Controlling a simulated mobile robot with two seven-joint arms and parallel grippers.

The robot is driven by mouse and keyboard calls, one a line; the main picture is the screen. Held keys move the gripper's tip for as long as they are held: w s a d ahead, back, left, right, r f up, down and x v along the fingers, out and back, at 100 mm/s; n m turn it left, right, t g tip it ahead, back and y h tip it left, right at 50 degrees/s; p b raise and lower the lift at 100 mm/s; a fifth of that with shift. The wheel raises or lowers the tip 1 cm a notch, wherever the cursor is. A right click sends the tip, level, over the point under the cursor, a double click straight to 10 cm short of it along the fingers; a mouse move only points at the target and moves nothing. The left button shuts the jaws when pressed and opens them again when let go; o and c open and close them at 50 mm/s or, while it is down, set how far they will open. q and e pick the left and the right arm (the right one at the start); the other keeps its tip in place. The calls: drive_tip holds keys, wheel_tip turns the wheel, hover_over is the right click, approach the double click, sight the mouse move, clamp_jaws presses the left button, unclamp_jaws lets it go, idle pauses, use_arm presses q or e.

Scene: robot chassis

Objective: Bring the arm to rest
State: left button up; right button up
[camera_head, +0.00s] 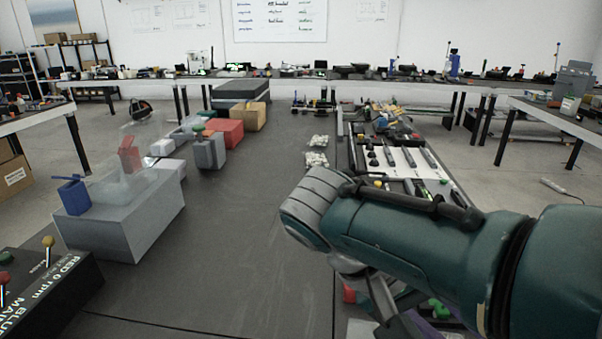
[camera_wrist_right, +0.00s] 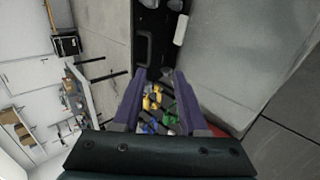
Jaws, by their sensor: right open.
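My right arm (camera_head: 420,235), teal with a grey joint, comes in from the right in the head view and reaches over the dark worktop. Its gripper is mostly hidden below the arm there. In the right wrist view my right gripper (camera_wrist_right: 158,92) shows two purple fingers spread apart. Nothing is held between them. Small yellow, green and blue parts (camera_wrist_right: 158,110) lie beyond the fingers, apart from them as far as I can tell. My left arm and gripper are not in view.
A tool tray (camera_head: 405,158) with several dark tools lies behind my right arm. A grey box (camera_head: 120,225) with a blue can (camera_head: 73,196) stands at the left. Red (camera_head: 226,132) and tan (camera_head: 247,117) boxes stand farther back. The dark worktop (camera_head: 225,235) between is clear.

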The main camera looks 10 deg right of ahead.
drive_tip(key=s+a+f+y, duration=0.1)
drive_tip(key=f, duration=0.1)
drive_tip(key=s+a+f+n+y, duration=0.1)
drive_tip(key=s+a+f, duration=0.1)
drive_tip(key=s+a+f+n+t+y, duration=0.1)
drive_tip(key=f+y, duration=0.1)
drive_tip(key=shift+s+a, duration=0.25)
drive_tip(key=shift+a, duration=0.05)
drive_tip(key=s, duration=0.1)
drive_tip(key=s+a+y, duration=0.1)
drive_tip(key=s+f+n+t+y, duration=0.1)
drive_tip(key=shift+s+a, duration=0.2)
drive_tip(key=s, duration=0.1)
drive_tip(key=s+r+t+y, duration=0.1)
drive_tip(key=s, duration=0.1)
drive_tip(key=shift+d+r+n+t+y, duration=0.2)
drive_tip(key=shift+r+n+t+y, duration=0.1)
drive_tip(key=shift+r+n, duration=0.1)
drive_tip(key=s+d+r+n+t+p, duration=0.1)
drive_tip(key=s+r+p, duration=0.1)
drive_tip(key=r+p, duration=1.6)
drive_tip(key=s+d+r+t+y+p, duration=0.1)
drive_tip(key=s+r+p, duration=0.1)
drive_tip(key=r+p, duration=1.6)
wheel_tip(320, 180, up, 8)
drive_tip(key=shift+f+n+t, duration=0.25)
drive_tip(key=shift+n+t, duration=0.15)
drive_tip(key=shift+s+d, duration=0.1)
